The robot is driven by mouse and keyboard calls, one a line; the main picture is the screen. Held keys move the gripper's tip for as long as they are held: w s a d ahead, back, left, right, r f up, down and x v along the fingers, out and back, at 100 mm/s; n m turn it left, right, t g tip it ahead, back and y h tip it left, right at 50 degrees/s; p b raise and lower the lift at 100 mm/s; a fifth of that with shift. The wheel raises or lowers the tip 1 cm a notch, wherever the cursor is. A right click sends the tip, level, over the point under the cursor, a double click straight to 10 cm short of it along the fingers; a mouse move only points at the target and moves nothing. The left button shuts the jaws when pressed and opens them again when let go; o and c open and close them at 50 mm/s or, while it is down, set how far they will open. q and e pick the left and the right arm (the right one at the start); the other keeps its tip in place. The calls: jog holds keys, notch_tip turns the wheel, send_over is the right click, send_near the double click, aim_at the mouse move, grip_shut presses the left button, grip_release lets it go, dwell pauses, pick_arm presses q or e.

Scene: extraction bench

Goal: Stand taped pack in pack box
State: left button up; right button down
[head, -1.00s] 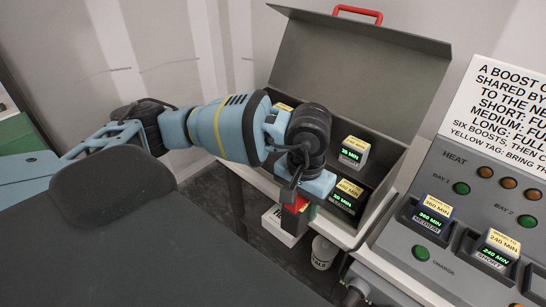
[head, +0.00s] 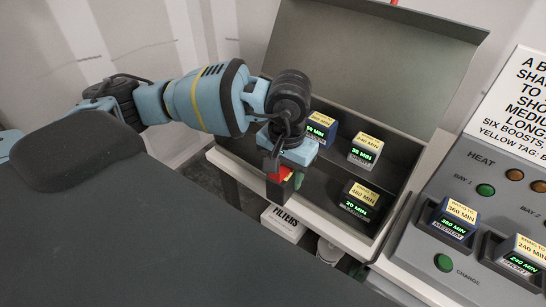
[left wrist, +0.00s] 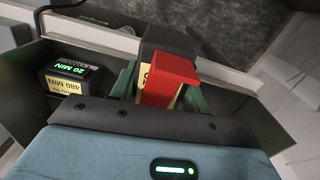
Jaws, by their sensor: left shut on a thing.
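My left gripper (head: 278,168) is shut on a dark pack with a red top (head: 281,187) and a yellow label. In the left wrist view the red part (left wrist: 172,82) sits between the green fingers, with the dark body beyond it. The pack box (head: 365,65) is grey, with its lid up and a divider inside. The held pack shows over the left part of the box's front edge; I cannot tell its height above it. My right gripper is not in view.
The box holds packs at the back left (head: 319,130), back right (head: 365,152) and front right (head: 359,200). The front left compartment looks free, partly hidden by my gripper. A charger panel (head: 463,262) with packs stands right. A FILTERS carton (head: 283,223) is below.

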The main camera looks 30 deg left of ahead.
aim_at(286, 189)
pick_arm(q)
jog(key=shift+w+a, duration=0.2)
jog(key=shift+a, duration=0.05)
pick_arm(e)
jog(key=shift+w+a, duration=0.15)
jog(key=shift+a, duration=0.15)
